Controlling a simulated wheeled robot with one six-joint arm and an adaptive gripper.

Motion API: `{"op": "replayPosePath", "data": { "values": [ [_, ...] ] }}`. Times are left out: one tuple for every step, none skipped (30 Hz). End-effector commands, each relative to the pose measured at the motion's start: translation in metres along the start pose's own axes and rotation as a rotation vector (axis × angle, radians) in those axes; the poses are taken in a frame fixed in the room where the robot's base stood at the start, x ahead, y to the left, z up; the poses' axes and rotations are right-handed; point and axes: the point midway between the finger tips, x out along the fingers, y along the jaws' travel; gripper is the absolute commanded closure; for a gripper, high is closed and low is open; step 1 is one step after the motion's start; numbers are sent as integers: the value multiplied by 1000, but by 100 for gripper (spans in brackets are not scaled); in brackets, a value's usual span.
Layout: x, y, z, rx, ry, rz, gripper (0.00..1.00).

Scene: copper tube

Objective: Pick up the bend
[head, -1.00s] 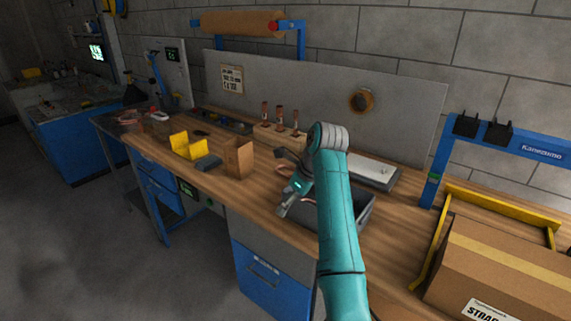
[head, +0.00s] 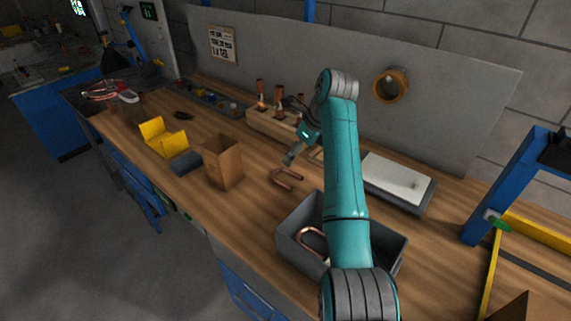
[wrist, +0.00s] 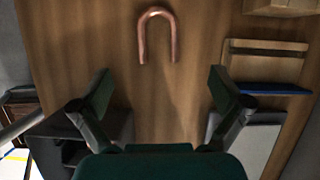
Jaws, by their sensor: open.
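A copper U-shaped bend (head: 287,178) lies flat on the wooden bench, just behind the grey bin. In the wrist view the bend (wrist: 157,33) is at the top centre, its curve away from me and its two legs pointing toward my gripper. My gripper (head: 293,153) is above the bench near the bend, apart from it. In the wrist view my gripper (wrist: 161,82) is open and empty, its fingers on either side of the bend's line. Another copper bend (head: 312,238) lies inside the grey bin (head: 293,257), partly hidden by my arm.
A cardboard box (head: 223,165) stands left of the bend. A yellow holder (head: 163,140) is farther left. A wooden rack (head: 262,124) with copper fittings is behind. A white-topped tray (head: 397,180) lies at right. Bare bench surrounds the bend.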

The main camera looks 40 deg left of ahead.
Motion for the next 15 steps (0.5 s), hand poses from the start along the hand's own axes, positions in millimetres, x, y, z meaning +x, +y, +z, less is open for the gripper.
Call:
{"op": "replayPosePath", "data": {
  "values": [
    [4, 1, 0, 0, 1, 2, 0],
    [7, 1, 0, 0, 2, 2, 0],
    [12, 1, 0, 0, 3, 4, 0],
    [17, 1, 0, 0, 3, 4, 0],
    [21, 1, 0, 0, 3, 3, 0],
    [28, 1, 0, -1, 3, 3, 0],
    [32, 2, -1, 0, 3, 4, 0],
    [36, 1, -1, 0, 3, 3, 0],
    [42, 1, -1, 0, 3, 3, 0],
    [45, 1, -1, 0, 3, 3, 0],
    [48, 1, -1, 0, 2, 2, 0],
    [51, 1, -1, 0, 2, 2, 0],
    [53, 1, -1, 0, 2, 2, 0],
    [54, 1, -1, 0, 2, 1, 0],
    [56, 1, -1, 0, 2, 1, 0]
  ]
}}
